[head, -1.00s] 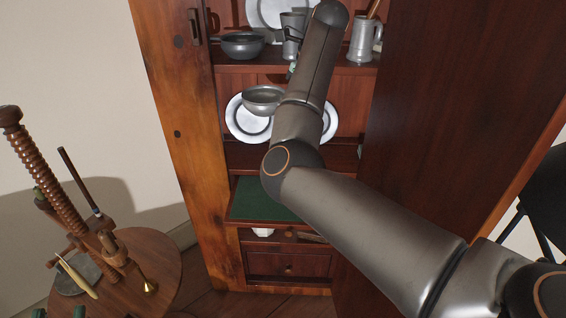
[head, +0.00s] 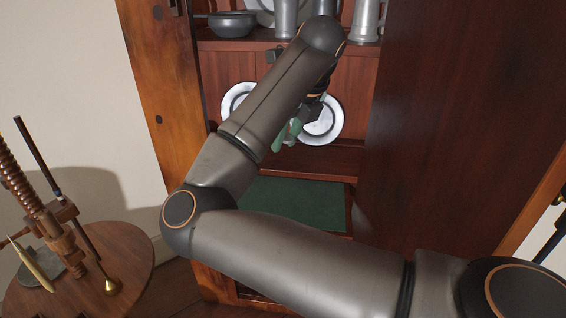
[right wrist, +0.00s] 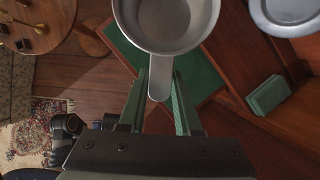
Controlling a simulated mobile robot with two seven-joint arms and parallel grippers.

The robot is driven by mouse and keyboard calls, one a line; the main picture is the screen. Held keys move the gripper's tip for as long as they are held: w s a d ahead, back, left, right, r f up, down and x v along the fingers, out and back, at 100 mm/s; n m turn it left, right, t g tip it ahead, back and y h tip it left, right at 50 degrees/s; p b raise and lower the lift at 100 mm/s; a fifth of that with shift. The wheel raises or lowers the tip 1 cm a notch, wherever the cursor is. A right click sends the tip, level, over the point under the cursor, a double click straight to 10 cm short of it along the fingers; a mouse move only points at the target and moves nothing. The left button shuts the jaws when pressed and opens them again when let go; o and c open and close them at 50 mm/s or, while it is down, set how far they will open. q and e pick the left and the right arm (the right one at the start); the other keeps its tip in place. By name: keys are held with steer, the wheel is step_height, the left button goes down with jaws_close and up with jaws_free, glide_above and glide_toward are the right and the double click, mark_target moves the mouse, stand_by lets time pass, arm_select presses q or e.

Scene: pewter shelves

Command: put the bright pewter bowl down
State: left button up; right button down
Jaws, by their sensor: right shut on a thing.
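The bright pewter bowl (right wrist: 168,28) shows in the right wrist view, cut by the top edge, with its flat handle pointing toward my gripper. My right gripper (right wrist: 160,84) is shut on that handle, one green finger on each side. In the head view my right gripper (head: 288,134) is partly behind my forearm, in front of the cupboard, and the bowl is hidden there. A green-covered surface (head: 300,204) lies low in the cupboard. It also shows under the bowl in the right wrist view (right wrist: 203,72). My left gripper is not in view.
Pewter plates (head: 322,122) stand at the back of the cupboard. A dark bowl (head: 233,23) and a tankard (head: 366,20) are on the upper shelf. An open door (head: 450,120) bounds the right. A round table (head: 125,270) with tools stands at left. The green surface looks clear.

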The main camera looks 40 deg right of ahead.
steer(key=shift+s+a+f, duration=0.15)
steer(key=shift+s+f, duration=0.05)
steer(key=shift+f, duration=0.15)
steer(key=shift+w+d+f, duration=0.15)
steer(key=shift+w+d, duration=0.1)
steer(key=shift+d, duration=0.25)
steer(key=w+d+f+b, duration=0.2)
steer(key=d+f, duration=0.1)
steer(key=f, duration=0.1)
steer(key=w+d+f+b, duration=0.1)
steer(key=d+f+b, duration=0.1)
steer(key=d+f, duration=0.2)
steer(key=w+d+f+b, duration=0.2)
steer(key=d+f+b, duration=0.1)
steer(key=d+f, duration=0.1)
steer(key=shift+w+d+f, duration=0.2)
steer(key=shift+w+f, duration=0.1)
steer(key=shift+f, duration=0.15)
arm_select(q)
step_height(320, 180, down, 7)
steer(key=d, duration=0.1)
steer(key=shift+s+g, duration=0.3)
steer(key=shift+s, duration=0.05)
arm_select(e)
steer(key=shift+r, duration=0.15)
